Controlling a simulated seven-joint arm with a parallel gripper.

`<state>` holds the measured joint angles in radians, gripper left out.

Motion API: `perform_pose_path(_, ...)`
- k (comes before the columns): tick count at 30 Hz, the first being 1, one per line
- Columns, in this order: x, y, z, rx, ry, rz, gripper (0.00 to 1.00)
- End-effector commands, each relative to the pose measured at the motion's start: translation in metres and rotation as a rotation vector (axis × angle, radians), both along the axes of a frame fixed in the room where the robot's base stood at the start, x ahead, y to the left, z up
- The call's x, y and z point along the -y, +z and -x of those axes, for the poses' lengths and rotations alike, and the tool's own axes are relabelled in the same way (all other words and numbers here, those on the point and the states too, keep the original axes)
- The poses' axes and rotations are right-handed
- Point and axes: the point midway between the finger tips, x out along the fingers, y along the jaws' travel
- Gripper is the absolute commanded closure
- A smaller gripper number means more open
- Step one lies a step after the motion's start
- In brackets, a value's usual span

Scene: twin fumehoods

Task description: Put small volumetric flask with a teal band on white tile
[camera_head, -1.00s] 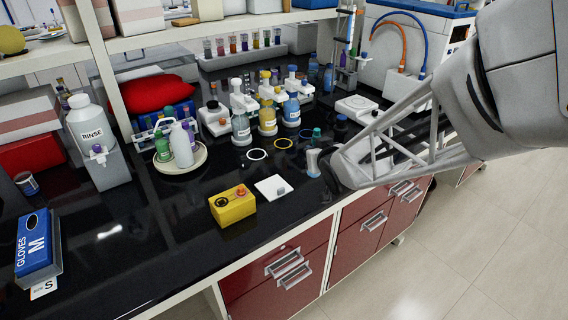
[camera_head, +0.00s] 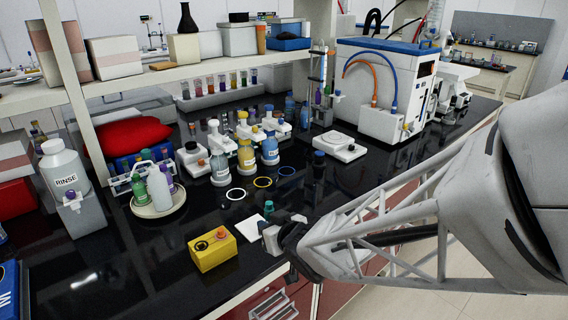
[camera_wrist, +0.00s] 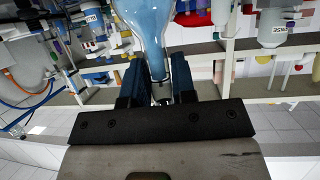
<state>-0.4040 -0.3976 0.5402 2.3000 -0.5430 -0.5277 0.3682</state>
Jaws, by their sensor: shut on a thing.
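My gripper (camera_head: 271,236) is shut on a flask, just right of the white tile and above the bench's front edge. In the wrist view the flask (camera_wrist: 153,30) has a bulb of blue liquid, with its narrow neck between my blue fingers (camera_wrist: 157,85). In the head view a teal part (camera_head: 268,208) shows just above my fingers and seems to belong to the flask; the rest is mostly hidden. I cannot make out a teal band. The white tile (camera_head: 248,229) lies flat on the black bench, partly covered by my gripper. I cannot tell whether the flask touches it.
A yellow box (camera_head: 212,250) stands just left of the tile. A white round-plated device (camera_head: 339,145) stands behind right.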

Motion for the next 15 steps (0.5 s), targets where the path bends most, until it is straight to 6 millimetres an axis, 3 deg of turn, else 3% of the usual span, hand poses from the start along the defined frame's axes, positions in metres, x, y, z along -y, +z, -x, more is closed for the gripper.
perform_pose_path(7,-0.007,-0.002,-0.015,-0.001,0.000,0.001,1.00)
perform_pose_path(15,-0.024,-0.006,-0.047,-0.001,0.000,0.000,1.00)
